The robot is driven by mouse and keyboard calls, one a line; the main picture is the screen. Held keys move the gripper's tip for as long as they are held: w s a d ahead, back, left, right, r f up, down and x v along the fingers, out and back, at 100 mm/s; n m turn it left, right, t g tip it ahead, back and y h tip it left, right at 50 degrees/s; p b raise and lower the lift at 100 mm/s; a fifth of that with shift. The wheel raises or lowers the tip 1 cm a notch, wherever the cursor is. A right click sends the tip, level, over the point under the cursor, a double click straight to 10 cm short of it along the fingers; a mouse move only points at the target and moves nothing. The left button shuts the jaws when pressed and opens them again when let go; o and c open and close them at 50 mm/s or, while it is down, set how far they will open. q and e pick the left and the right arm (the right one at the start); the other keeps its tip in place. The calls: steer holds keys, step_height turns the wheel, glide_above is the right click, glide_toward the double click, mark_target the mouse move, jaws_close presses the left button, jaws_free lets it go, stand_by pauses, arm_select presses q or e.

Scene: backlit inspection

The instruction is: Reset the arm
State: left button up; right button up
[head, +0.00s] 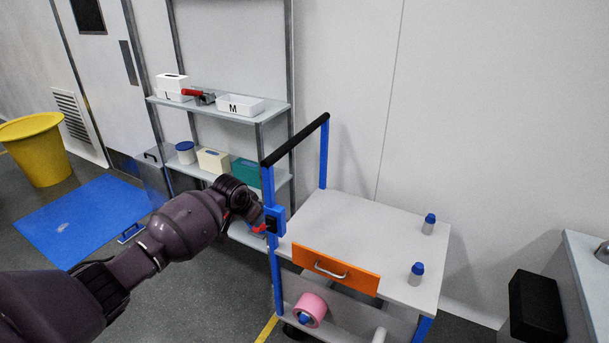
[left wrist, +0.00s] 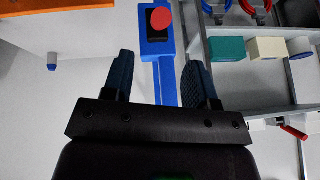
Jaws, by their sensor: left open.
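My left arm comes in from the left in the head view, and its gripper (head: 256,212) is beside the cart's blue post. A blue box (head: 280,214) with a black face and a red part (head: 259,229) is fixed on that post. In the left wrist view my left gripper (left wrist: 160,72) is open, with two dark fingers apart and nothing seen held between them. The blue box (left wrist: 146,47) with its round red knob (left wrist: 161,19) shows beyond the fingertips. The blue post runs down between the fingers in the picture; I cannot tell whether they touch it.
The grey cart (head: 350,222) has an orange drawer front (head: 335,268), two blue-capped bottles and a pink roll (head: 310,310). A shelf rack (head: 222,110) with bins stands behind. A yellow bin (head: 38,150) and blue mat (head: 85,218) are at left. A black box (head: 536,306) is at right.

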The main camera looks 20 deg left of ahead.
arm_select(q)
steer(key=w+d+r+m+t, duration=0.1)
steer(key=w+d+r+t, duration=0.3)
steer(key=d+r+t, duration=0.15)
steer(key=s+d+f+m+t+h, duration=0.1)
steer(key=s+d+t+h, duration=0.1)
steer(key=s+d, duration=0.4)
steer(key=s+d+f+n, duration=0.1)
steer(key=s+f, duration=0.4)
steer(key=s, duration=0.5)
steer(key=s+d+f+n+g+y, duration=0.1)
steer(key=s+f, duration=0.4)
steer(key=s, duration=0.6)
steer(key=s+d+f+n+g, duration=0.1)
steer(key=s+f, duration=0.4)
steer(key=s, duration=0.6)
steer(key=shift+d+n, duration=0.3)
steer(key=shift+d, duration=0.3)
steer(key=shift+s, duration=0.1)
